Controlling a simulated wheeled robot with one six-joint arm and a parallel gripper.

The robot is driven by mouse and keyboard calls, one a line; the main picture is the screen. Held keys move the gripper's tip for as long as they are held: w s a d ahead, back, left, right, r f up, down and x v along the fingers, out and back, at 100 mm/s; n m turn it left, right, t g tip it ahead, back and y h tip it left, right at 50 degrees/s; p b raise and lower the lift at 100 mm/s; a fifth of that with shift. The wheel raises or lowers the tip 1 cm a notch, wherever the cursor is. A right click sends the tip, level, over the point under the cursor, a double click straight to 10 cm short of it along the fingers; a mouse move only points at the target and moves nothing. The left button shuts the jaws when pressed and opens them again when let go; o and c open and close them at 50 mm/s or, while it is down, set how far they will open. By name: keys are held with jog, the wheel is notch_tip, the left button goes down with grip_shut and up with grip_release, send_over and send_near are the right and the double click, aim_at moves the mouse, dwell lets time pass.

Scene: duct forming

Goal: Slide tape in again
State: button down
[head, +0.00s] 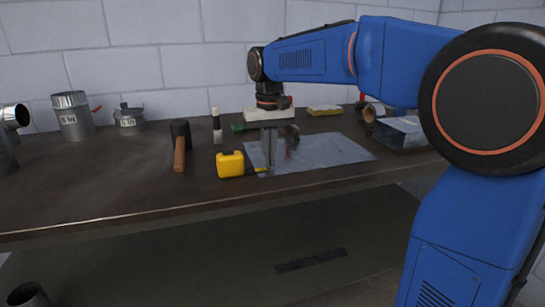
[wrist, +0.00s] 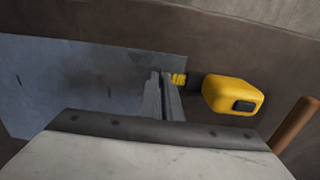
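A yellow tape measure (head: 230,165) lies on the bench at the left edge of the metal sheet. A short piece of its tape (head: 260,169) sticks out to the right. In the wrist view the tape measure (wrist: 233,96) is right of my fingers, and the yellow tape end (wrist: 179,79) is beside the fingertips. My gripper (head: 269,165) points down over the sheet's left part. Its fingers (wrist: 162,76) are close together with a narrow gap. I cannot tell whether they touch or hold the tape end.
The metal sheet (head: 325,154) lies flat on the dark bench (head: 120,190). A green-handled tool (head: 238,127) is behind my gripper. Metal duct pieces (head: 72,115) are at the far left. The front of the bench is clear.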

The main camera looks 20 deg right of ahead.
jog(key=c, duration=1.9)
grip_release()
jog(key=shift+c, duration=0.2)
jog(key=shift+r, duration=0.1)
notch_tip(320, 180, up, 17)
jog(key=shift+r, duration=0.15)
